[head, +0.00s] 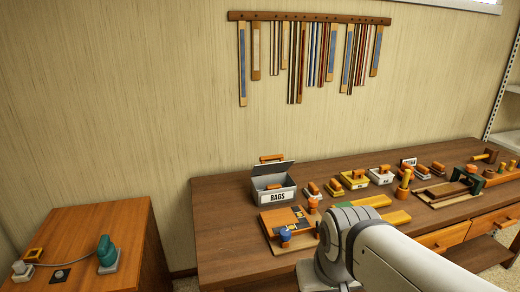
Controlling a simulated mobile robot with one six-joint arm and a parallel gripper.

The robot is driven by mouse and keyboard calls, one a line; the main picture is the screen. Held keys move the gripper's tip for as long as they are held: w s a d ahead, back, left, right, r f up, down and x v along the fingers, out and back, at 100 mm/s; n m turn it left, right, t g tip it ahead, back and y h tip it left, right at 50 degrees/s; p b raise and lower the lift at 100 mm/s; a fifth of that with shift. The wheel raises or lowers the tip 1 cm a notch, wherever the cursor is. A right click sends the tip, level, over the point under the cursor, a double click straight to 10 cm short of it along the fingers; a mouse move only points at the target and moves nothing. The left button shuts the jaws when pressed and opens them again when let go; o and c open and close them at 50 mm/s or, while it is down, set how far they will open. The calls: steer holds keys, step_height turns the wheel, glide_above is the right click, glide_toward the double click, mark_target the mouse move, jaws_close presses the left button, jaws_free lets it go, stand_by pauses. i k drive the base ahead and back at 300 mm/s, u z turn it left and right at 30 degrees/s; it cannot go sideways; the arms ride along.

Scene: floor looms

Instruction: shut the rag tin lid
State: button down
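An orange handle shows above the lid, and something orange shows inside the tin. My white and grey arm reaches in at the lower right, in front of the bench. My gripper is not in view.
A wooden board with a blue knob (285,234) lies just in front of the tin. Several orange-handled blocks and yellow pieces (396,218) lie to its right. Striped strips hang from a wall rack (310,17). A separate cabinet (135,218) stands at left.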

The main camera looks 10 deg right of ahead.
mark_target(258, 170)
steer(key=u, duration=0.05)
steer(key=i, duration=0.95)
steer(key=z, duration=0.1)
